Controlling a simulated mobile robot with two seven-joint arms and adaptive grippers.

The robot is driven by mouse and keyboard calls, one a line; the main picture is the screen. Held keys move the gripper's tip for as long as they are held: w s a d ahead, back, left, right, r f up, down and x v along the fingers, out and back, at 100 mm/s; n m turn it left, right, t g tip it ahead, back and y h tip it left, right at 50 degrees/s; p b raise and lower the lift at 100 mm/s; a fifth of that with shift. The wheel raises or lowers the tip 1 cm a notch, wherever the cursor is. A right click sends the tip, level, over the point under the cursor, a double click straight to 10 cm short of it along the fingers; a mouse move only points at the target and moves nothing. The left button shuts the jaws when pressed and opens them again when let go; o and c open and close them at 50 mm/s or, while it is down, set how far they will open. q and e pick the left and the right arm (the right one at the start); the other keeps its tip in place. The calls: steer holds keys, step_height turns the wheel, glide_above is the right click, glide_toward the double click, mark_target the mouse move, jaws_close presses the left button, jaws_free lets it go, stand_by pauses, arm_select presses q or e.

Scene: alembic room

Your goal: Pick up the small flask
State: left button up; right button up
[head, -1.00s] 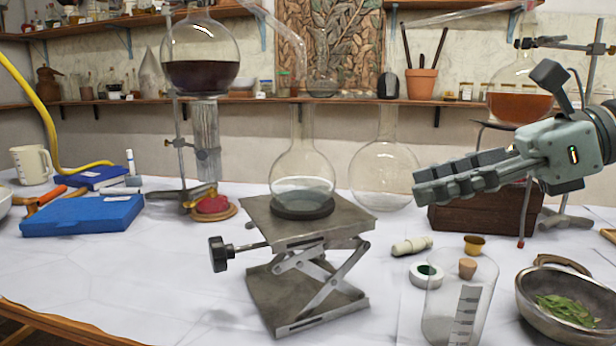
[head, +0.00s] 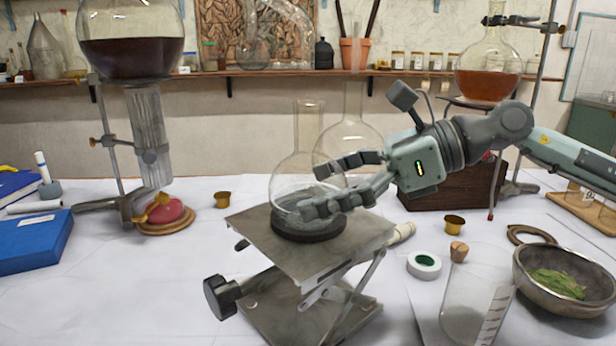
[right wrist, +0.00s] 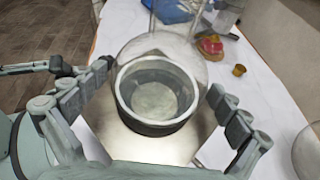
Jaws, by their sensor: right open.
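The clear round flask (head: 290,172) stands upright in a dark ring (head: 290,232) on top of the metal lab jack (head: 265,245). My right gripper (head: 314,190) comes in from the right at the height of the flask's bulb. Its fingers are open and overlap the bulb's right side in the head view. In the right wrist view the ring and glass (right wrist: 157,97) lie between the spread fingers. Whether any finger touches the glass, I cannot tell.
A larger clear flask (head: 352,130) stands behind. A stand with a dark-filled flask (head: 132,55) is at left, near blue boxes (head: 35,245). A wooden crate (head: 455,188), glass beaker (head: 470,300) and metal bowl (head: 590,290) are at right. The table's front left is clear.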

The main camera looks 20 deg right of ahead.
steer(key=shift+w+a+f, duration=0.1)
steer(key=shift+a+f, duration=0.05)
steer(key=shift+a, duration=0.2)
steer(key=c, duration=1.2)
steer(key=shift+c, duration=0.4)
